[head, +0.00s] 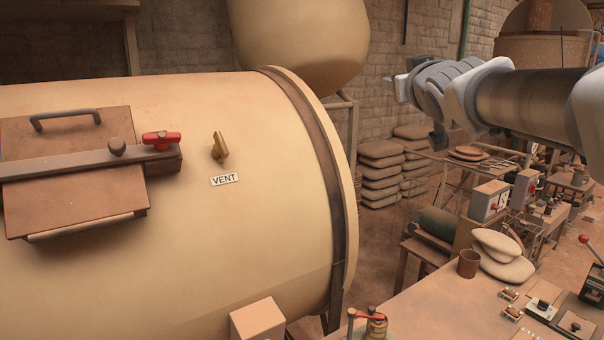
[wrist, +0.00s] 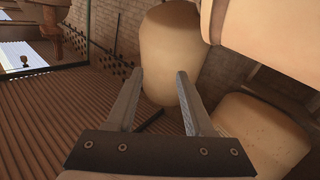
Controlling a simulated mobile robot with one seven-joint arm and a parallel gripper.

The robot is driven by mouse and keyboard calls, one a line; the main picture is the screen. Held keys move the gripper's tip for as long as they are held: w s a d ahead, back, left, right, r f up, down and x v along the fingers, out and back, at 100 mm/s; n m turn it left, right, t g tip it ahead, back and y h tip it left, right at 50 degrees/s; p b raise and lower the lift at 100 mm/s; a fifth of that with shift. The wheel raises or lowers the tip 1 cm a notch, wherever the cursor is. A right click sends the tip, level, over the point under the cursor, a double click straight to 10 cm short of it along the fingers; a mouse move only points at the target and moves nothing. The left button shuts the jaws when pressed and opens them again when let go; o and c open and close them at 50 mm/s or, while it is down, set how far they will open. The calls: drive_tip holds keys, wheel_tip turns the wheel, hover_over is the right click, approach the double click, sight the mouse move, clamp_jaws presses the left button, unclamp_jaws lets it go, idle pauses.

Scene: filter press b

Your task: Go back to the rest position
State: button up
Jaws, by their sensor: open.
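My arm reaches in from the right edge in the head view, raised in the air to the right of the big cream tank (head: 262,235). In the wrist view my gripper (wrist: 160,74) is open, its two straight fingers well apart. Nothing is held between them, and a rounded cream vessel (wrist: 170,40) shows in the background beyond the tips. In the head view I cannot make out the fingertips clearly.
The tank carries a hatch (head: 75,205) with a red-handled bar, a brass vent handle (head: 219,148) and a VENT label (head: 225,180). A workbench (head: 430,310) with a brown cup (head: 468,263), pale sacks (head: 500,255) and small controls stands lower right. Stacked sacks (head: 380,172) stand behind.

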drive_tip(key=s+a+f+m+g+b, duration=0.1)
drive_tip(key=s+a+f+g, duration=0.3)
drive_tip(key=s+f+g, duration=0.8)
drive_tip(key=s+f+b, duration=0.1)
drive_tip(key=s+f, duration=1.8)
drive_tip(key=f, duration=0.3)
drive_tip(key=shift+s+f+m+y, duration=0.2)
drive_tip(key=shift+m+y, duration=0.1)
drive_tip(key=shift+m, duration=0.1)
drive_tip(key=shift+a, duration=0.35)
